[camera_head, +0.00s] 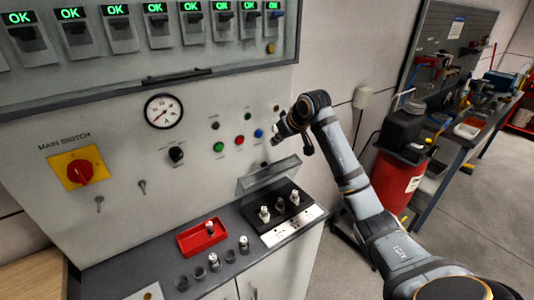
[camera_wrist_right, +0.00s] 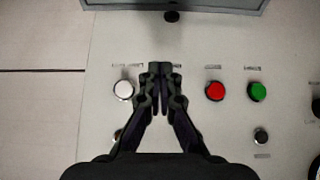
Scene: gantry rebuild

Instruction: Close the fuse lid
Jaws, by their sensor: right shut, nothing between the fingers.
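The fuse lid (camera_head: 268,175) is a grey, see-through-looking panel in the head view. It stands raised at the back edge of the black fuse block (camera_head: 272,193), so the block is open. My right gripper (camera_head: 277,139) is above the lid, close to the wall panel and apart from the lid. In the right wrist view the fingers (camera_wrist_right: 161,68) are together and empty, in front of the panel between a white button and a red button. The lid is not visible in that view. My left gripper is in neither view.
A red tray (camera_head: 185,246) with a fuse lies on the grey counter (camera_head: 120,272), left of the block. Two more fuses stand nearby. Above are coloured buttons (camera_head: 239,140), a gauge (camera_head: 164,111) and the main switch (camera_head: 78,170). A red bin (camera_head: 398,183) stands right of my arm.

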